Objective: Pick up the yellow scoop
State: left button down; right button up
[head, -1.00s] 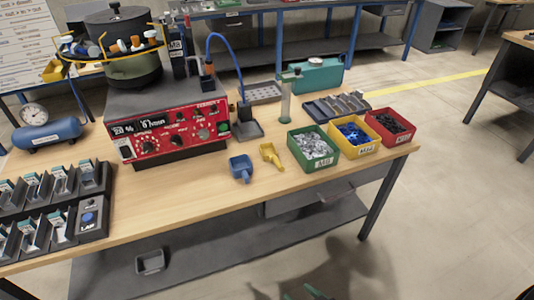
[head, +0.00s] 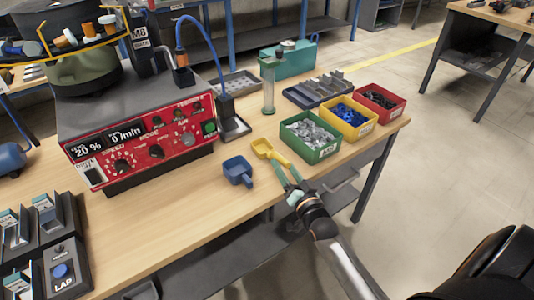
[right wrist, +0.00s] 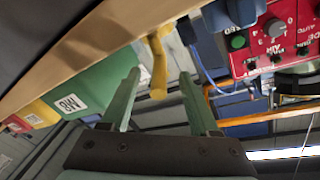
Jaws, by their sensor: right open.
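The yellow scoop (head: 262,147) lies on the wooden table between the blue scoop (head: 238,171) and the green bin. My right gripper (head: 285,171) has green fingers and is open at the table's front edge, close to the yellow scoop's handle. In the right wrist view the yellow scoop's handle (right wrist: 157,66) shows ahead, between the two spread fingertips (right wrist: 160,76). I cannot tell whether the handle is within the jaws' depth. The scoop's bowl is mostly hidden there. My left gripper is not in view.
The green bin (head: 310,153) of metal parts stands just right of the scoop, with a yellow bin (head: 352,134) and red bin (head: 381,114) beyond. A red control box (head: 140,149) stands at left. The table front between box and scoops is clear.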

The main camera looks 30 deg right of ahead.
aim_at(276, 154)
jog(key=shift+w+d+f, duration=0.1)
jog(key=shift+w+d, duration=0.1)
jog(key=shift+w, duration=1.05)
jog(key=shift+w+d+f, duration=0.1)
jog(key=shift+w+d, duration=0.1)
jog(key=shift+w, duration=1.05)
grip_shut()
jog(key=shift+r, duration=0.1)
